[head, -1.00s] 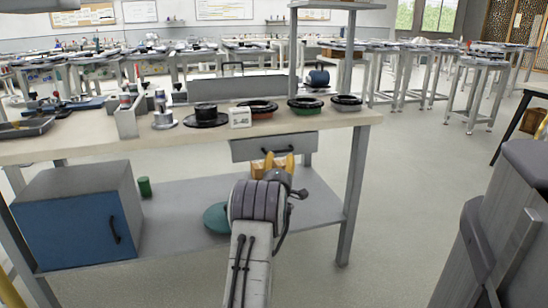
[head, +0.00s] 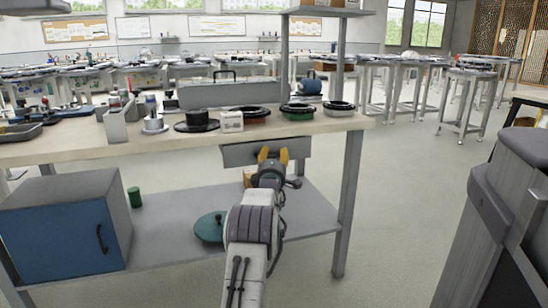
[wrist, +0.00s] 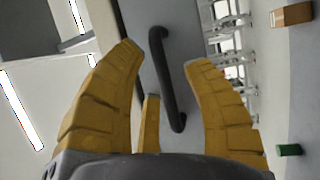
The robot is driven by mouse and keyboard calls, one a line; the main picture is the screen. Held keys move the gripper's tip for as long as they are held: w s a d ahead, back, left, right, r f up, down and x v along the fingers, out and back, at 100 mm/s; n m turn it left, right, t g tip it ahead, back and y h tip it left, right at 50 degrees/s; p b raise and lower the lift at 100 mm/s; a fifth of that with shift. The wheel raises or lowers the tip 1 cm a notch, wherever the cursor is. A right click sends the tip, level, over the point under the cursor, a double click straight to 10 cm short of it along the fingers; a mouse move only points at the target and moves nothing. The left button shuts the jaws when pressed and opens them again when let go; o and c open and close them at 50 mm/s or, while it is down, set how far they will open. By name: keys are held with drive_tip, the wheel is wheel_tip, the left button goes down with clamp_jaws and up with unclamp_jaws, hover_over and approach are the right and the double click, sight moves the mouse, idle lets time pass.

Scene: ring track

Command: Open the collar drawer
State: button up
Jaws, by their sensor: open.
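The collar drawer (head: 237,155) is a grey front under the right part of the workbench top, and it looks shut. Its dark curved handle (wrist: 166,85) shows in the wrist view, standing off the grey drawer face (wrist: 187,30). In the head view my gripper hides the handle. My gripper (head: 273,153) has yellow fingers and is in front of the drawer. In the wrist view my gripper (wrist: 165,58) is open, with the handle appearing in the gap between its fingers. I cannot tell whether they touch it.
The bench top (head: 60,150) carries several dark rings, including a green-based one (head: 297,111), and a white labelled block (head: 231,121). A blue-fronted cabinet (head: 62,235), a green cylinder (head: 134,196) and a teal disc (head: 209,227) are on the lower shelf.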

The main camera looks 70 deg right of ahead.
idle(0.3)
clamp_jaws()
idle(0.3)
